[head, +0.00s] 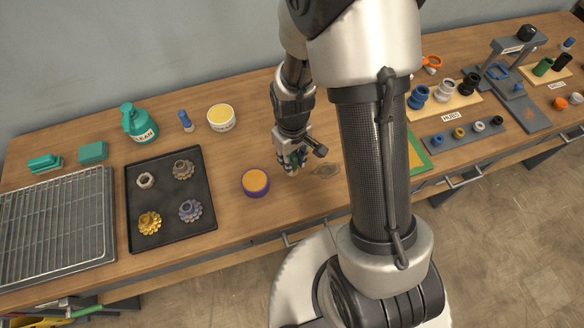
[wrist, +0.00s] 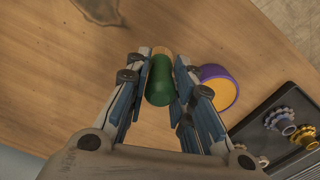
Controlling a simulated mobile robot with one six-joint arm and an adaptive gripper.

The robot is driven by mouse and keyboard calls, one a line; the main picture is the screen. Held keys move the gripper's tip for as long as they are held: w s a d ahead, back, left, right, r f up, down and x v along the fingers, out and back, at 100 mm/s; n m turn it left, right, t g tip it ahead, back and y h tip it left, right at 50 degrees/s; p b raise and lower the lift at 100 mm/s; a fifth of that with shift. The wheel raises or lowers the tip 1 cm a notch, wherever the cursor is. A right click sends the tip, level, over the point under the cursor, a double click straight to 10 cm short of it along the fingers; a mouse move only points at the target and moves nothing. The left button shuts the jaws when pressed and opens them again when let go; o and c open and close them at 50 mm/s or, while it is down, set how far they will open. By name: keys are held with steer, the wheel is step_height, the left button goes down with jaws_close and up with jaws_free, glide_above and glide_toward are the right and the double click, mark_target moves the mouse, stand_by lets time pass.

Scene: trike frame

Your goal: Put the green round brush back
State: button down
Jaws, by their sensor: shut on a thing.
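The green round brush (wrist: 160,92), a green cylinder with a tan end, is between the two fingers of my gripper (wrist: 161,86) in the wrist view. My gripper is shut on it. In the head view my gripper (head: 291,162) points down over the middle of the workbench, right of a purple-and-orange round tin, and its fingers mostly hide the brush. I cannot tell whether the brush touches the bench top.
The purple-and-orange tin (head: 256,182) stands close by; it also shows in the wrist view (wrist: 219,87). A black tray (head: 170,222) with gears, a green spray bottle (head: 139,123), a blue brush-like piece (head: 185,121) and a yellow-topped tub (head: 221,118) lie left. Hub racks (head: 445,107) stand right.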

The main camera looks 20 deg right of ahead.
steer(key=shift+f+b, duration=0.5)
steer(key=shift+f, duration=1.6)
steer(key=shift+f, duration=0.15)
steer(key=c, duration=1.4)
jaws_free()
step_height(320, 180, up, 13)
steer(key=p, duration=0.3)
steer(key=shift+f, duration=0.2)
steer(key=s+r+m+t, duration=0.1)
steer(key=s+r+t, duration=0.1)
steer(key=s+r, duration=0.5)
steer(key=s+r+m+t, duration=0.2)
steer(key=s+r, duration=0.6)
steer(key=r, duration=0.7)
steer(key=shift+m+t, duration=0.3)
